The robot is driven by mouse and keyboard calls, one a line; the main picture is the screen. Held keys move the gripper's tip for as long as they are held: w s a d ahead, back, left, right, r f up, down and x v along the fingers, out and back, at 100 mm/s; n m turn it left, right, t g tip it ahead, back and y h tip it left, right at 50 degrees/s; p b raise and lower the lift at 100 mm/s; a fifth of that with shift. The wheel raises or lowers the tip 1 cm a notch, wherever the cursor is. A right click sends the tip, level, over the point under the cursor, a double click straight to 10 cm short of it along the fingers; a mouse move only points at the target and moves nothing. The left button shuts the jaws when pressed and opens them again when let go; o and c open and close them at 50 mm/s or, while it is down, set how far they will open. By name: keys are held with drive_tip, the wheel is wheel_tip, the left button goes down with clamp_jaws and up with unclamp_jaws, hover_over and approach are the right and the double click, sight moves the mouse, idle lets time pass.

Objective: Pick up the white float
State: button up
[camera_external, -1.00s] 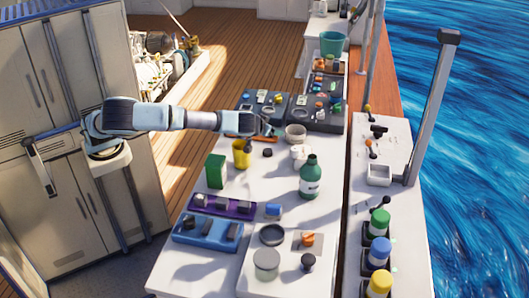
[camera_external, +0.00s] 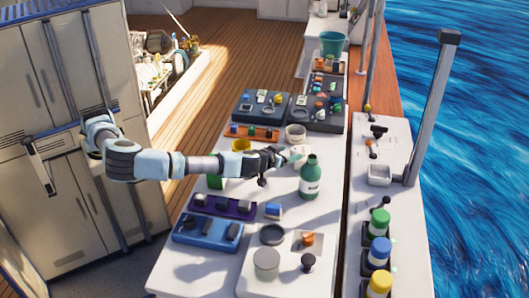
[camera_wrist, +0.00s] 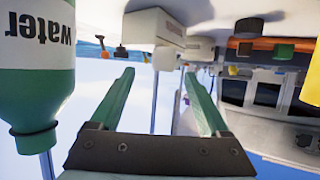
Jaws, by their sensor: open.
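The white float (camera_external: 299,151) stands on the long white table, just behind the green water bottle (camera_external: 310,178) in the external view. My gripper (camera_external: 280,160) is beside the float, on its left, and partly overlaps it there. In the wrist view, which is upside down, the gripper (camera_wrist: 160,76) is open with nothing between its fingers. A pale blocky shape that looks like the float (camera_wrist: 155,26) is ahead of the fingertips. The bottle (camera_wrist: 35,75) is close at the left. I cannot tell whether a finger touches the float.
A pale bowl (camera_external: 295,133) stands behind the float. A yellow cup (camera_external: 241,146) and a green box (camera_external: 216,182) are partly hidden by my arm. An orange tray (camera_external: 263,137) lies farther back. Blue (camera_external: 207,233) and purple (camera_external: 222,206) trays lie nearer the camera.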

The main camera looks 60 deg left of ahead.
sight(292, 151)
drive_tip(key=p+x, duration=0.1)
drive_tip(key=x, duration=0.2)
drive_tip(key=p+x, duration=0.1)
drive_tip(key=shift+w+a+f+p, duration=0.2)
drive_tip(key=shift+w+a+p, duration=0.05)
drive_tip(key=shift+a+p, duration=0.15)
drive_tip(key=shift+w+f, duration=0.3)
drive_tip(key=shift+w, duration=0.05)
drive_tip(key=shift+a, duration=0.1)
clamp_jaws()
